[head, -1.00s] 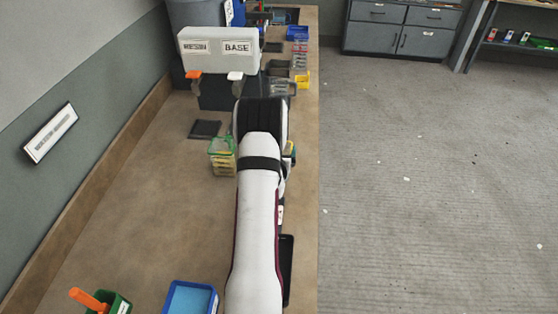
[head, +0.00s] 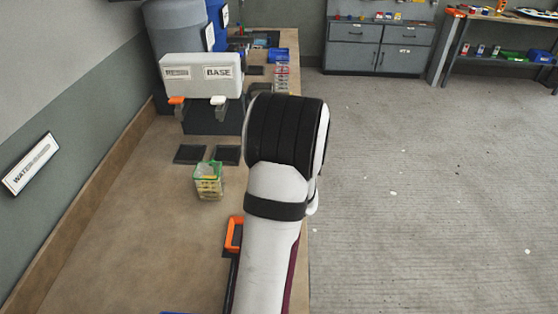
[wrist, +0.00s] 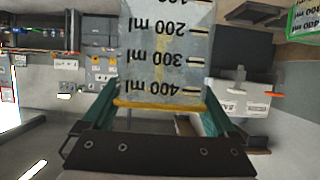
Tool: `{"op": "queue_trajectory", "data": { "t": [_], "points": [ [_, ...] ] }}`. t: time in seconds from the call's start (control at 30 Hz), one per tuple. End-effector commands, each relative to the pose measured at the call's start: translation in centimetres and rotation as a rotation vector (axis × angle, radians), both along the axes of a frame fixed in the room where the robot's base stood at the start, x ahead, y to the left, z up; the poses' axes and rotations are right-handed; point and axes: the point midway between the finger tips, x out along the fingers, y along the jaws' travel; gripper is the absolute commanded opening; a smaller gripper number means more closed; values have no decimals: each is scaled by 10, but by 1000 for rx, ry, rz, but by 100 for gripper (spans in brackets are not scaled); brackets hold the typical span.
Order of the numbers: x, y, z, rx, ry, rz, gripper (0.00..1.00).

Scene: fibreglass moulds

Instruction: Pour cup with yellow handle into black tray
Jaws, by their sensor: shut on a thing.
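My gripper (wrist: 158,92) is shut on a clear measuring cup (wrist: 165,45) with black ml marks and a yellow edge; its markings appear upside down in the wrist view. The yellow handle cannot be made out clearly. In the head view my arm hides the gripper and the cup. Two flat black tray-like pieces lie on the bench, one at left (head: 190,154) and one at right (head: 227,155); I cannot tell which is the task's tray. The wrist view shows a dark flat panel (wrist: 245,55) beyond the cup.
A green-rimmed clear cup (head: 208,182) stands in front of the black pieces. A RESIN/BASE dispenser (head: 201,74) with taps stands behind them. An orange-ended object (head: 234,232) lies partly under my arm. The bench's left front is bare.

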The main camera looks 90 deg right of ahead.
Motion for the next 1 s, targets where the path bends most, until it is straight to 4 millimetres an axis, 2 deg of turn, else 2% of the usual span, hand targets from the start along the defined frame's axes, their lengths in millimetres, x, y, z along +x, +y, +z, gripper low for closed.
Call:
{"op": "queue_trajectory", "data": {
  "t": [0.07,0.17,0.33,0.47,0.6,0.7,0.8,0.9,1.0],
  "points": [
    [-5,2,5,-2,2,9,22],
    [1,1,10,-1,2,81,22],
    [40,-1,14,0,2,343,22],
    [81,16,10,2,0,628,22],
    [121,61,-3,3,-2,988,22],
    [136,103,-15,3,-2,1226,22],
    [139,146,-26,3,-2,1439,22],
    [133,185,-35,2,-1,1616,22],
    [125,213,-41,1,-1,1745,22]
  ]
}}
